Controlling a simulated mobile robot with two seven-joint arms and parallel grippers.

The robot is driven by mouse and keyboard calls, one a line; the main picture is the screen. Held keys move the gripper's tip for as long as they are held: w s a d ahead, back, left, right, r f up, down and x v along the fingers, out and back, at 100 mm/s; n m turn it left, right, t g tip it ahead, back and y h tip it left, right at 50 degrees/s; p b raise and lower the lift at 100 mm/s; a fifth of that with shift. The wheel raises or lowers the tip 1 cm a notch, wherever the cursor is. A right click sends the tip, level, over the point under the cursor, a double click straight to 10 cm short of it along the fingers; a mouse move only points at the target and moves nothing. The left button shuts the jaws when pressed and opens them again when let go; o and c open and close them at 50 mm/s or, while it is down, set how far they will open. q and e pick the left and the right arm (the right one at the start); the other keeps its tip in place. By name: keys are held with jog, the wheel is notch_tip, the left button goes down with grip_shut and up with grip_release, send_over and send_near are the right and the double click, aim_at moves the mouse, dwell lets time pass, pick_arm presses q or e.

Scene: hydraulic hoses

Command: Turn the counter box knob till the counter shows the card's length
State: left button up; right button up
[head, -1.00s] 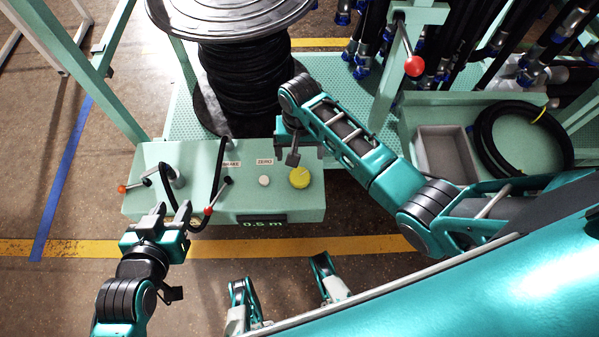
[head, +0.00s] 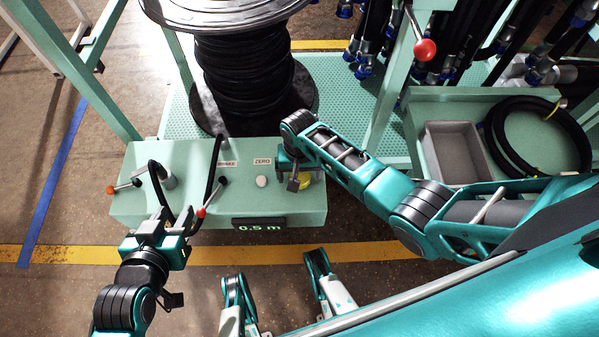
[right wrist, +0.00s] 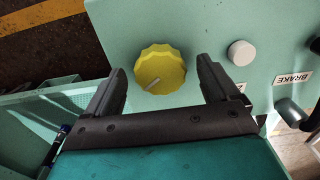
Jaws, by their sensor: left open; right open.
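The pale green counter box (head: 120,211) stands in front of the hose drum. Its display (head: 260,227) reads 0.5 m. The yellow scalloped knob (head: 305,179) is on the box top, partly hidden by my right gripper (head: 296,180) in the head view. In the right wrist view the knob (right wrist: 160,69) lies between the two fingers of my open right gripper (right wrist: 160,88), with space on both sides and no contact visible. A light mark shows on the knob. My left gripper (head: 172,222) is open at the box's front left, beside a black hose. No length card can be made out.
The white ZERO button (head: 262,181) sits left of the knob, with a BRAKE label and red-tipped levers (head: 201,212) further left. The black hose drum (head: 245,80) stands behind. A grey bin (head: 455,155) and coiled hose (head: 535,140) lie at right.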

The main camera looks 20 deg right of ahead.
jog(key=c, duration=1)
jog(key=shift+r+p, duration=0.15)
jog(key=shift+p, duration=0.15)
jog(key=shift+c, duration=0.3)
jog(key=shift+n+p, duration=0.4)
jog(key=shift+n, duration=0.3)
jog(key=shift+n, duration=0.5)
